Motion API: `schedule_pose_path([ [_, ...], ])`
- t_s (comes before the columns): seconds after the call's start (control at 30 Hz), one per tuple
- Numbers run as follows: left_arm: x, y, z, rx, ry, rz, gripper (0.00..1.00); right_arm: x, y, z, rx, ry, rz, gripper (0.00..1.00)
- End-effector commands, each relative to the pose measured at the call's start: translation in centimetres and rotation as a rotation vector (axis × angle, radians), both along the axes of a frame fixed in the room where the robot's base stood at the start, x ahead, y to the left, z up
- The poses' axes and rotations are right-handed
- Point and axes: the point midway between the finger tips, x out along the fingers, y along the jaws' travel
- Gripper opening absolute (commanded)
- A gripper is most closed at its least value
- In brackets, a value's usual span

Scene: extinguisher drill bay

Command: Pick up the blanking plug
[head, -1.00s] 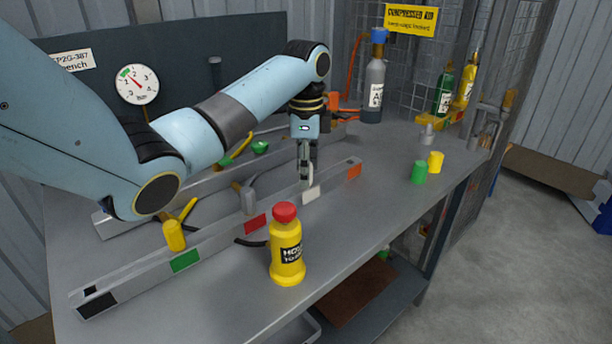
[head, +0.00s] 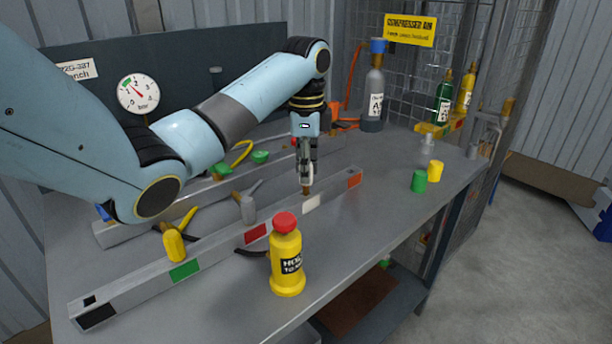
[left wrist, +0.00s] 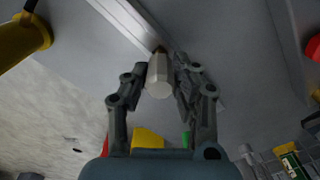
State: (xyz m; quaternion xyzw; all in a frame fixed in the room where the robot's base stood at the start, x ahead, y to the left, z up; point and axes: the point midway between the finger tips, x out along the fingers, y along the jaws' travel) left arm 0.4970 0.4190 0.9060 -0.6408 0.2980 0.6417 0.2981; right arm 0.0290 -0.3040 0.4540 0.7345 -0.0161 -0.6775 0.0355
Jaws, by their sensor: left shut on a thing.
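The blanking plug is a pale, faceted piece with a brownish tip. In the left wrist view the plug (left wrist: 159,76) sits between both fingers of my left gripper (left wrist: 160,80), its tip pointing to the rail. In the head view my left gripper (head: 307,172) points down over the rail, shut on the plug (head: 307,190), whose brownish tip shows below the fingers, by the white label. Whether the tip still touches the rail is hard to tell. My right gripper is not in view.
The long grey rail (head: 218,247) carries coloured labels. A yellow bottle with a red cap (head: 287,262) stands in front of it. A green cup (head: 418,181) and a yellow cup (head: 436,171) stand to the right. A grey gas cylinder (head: 374,95) stands behind. The bench's front right is clear.

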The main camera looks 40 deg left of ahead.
Motion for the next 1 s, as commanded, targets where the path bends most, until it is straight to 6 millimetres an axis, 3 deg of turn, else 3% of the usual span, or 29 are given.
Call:
schedule_pose_path([
  [0.07, 0.1, 0.1, 1.8, 0.002, -0.005, -0.001, 0.0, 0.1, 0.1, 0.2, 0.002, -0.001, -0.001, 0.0],
  [0.27, 2.7, -3.8, 4.4, -0.007, -0.007, -0.004, 0.0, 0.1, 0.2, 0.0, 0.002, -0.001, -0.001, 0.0],
  [0.5, 5.4, -7.9, 7.7, -0.004, -0.002, -0.003, 0.0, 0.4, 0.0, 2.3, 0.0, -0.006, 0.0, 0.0],
  [0.7, 6.5, -9.4, 8.6, -0.001, -0.002, -0.001, 0.0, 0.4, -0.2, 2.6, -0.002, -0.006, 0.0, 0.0],
  [1.0, 6.7, -9.6, 8.7, -0.001, -0.001, -0.001, 0.0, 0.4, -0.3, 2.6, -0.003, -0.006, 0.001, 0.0],
])
